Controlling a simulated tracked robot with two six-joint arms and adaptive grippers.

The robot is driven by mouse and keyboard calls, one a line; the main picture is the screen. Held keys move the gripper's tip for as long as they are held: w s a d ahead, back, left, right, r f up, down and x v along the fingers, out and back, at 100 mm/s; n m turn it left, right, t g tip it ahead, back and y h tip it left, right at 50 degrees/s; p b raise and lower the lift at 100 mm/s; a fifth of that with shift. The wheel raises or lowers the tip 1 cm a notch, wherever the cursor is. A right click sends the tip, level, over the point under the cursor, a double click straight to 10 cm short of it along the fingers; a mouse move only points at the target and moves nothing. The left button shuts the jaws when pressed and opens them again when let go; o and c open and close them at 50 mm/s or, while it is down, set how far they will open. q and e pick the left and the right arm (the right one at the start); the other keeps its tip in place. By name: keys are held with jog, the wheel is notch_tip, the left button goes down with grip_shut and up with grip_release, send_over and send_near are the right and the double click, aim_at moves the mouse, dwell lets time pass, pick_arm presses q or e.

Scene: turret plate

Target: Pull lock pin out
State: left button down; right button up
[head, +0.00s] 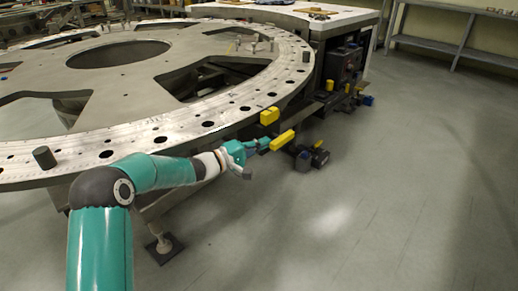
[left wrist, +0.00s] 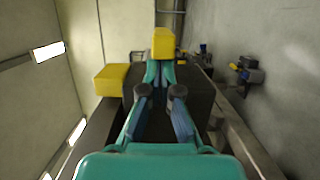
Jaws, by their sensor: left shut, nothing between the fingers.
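Two yellow blocks show near the turret plate's rim, and I cannot tell which belongs to the lock pin. One yellow block (head: 269,115) sits at the rim and is at the left in the left wrist view (left wrist: 110,80). The other yellow block (head: 283,140) lies lower and to the right, just beyond my left fingertips; it shows straight ahead in the left wrist view (left wrist: 163,42). My left gripper (head: 258,146) is shut and empty, its fingertips (left wrist: 160,72) close to this block. I cannot tell whether they touch. My right gripper is not in view.
The large grey turret plate (head: 150,135) fills the left, its holed rim beside my left arm. Dark round parts (head: 308,157) hang just right of the lower yellow block. A dark control box (head: 343,68) stands behind. The floor at right is clear.

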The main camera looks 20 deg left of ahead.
aim_at(274, 147)
pick_arm(q)
jog(key=shift+d, duration=0.1)
jog(key=d, duration=0.1)
jog(key=s+d, duration=0.1)
jog(key=d, duration=0.1)
jog(key=shift+s+d+r+p, duration=0.1)
jog(key=shift+p, duration=0.25)
jog(key=shift+d, duration=0.2)
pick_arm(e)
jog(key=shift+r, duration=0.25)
pick_arm(q)
jog(key=shift+s+f, duration=0.1)
jog(key=shift+f, duration=0.1)
jog(key=shift+s, duration=0.1)
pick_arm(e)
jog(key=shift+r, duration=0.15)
